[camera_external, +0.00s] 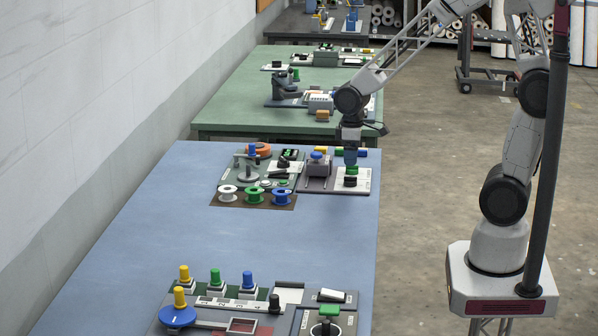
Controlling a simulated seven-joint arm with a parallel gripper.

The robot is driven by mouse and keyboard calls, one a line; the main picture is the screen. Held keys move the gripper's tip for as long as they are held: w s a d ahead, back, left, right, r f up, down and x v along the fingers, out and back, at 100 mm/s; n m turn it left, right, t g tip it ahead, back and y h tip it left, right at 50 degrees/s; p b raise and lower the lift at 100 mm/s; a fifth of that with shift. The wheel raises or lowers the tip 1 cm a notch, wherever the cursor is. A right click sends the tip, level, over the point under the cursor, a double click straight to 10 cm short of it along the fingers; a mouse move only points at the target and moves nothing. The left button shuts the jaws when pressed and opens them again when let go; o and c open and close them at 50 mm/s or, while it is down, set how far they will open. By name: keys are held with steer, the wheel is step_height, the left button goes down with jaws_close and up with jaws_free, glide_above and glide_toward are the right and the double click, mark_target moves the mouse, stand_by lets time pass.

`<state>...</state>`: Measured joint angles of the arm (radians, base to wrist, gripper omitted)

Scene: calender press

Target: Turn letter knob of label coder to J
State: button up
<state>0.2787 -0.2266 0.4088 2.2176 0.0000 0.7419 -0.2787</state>
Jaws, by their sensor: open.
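A module with a white plate (363,187) lies at the right edge of the blue table, likely the label coder. A small black knob (350,182) stands on that plate, with a green part (351,170) just above it. My gripper (350,163) points straight down over this plate, right above or around the knob. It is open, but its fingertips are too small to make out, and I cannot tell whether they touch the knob. Letters and the knob's pointer direction are too small to read.
Left of the plate stands a grey block with a blue knob (317,156). Further left are white, green and blue spools (254,194) on a brown mat. A panel with coloured pegs (216,283) lies at the table's front. The blue table's middle (230,235) is clear.

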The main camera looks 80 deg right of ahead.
mark_target(350, 181)
steer(key=shift+f, duration=3.7)
steer(key=c, duration=0.9)
steer(key=shift+m, duration=0.5)
steer(key=m, duration=1)
steer(key=shift+m, duration=0.3)
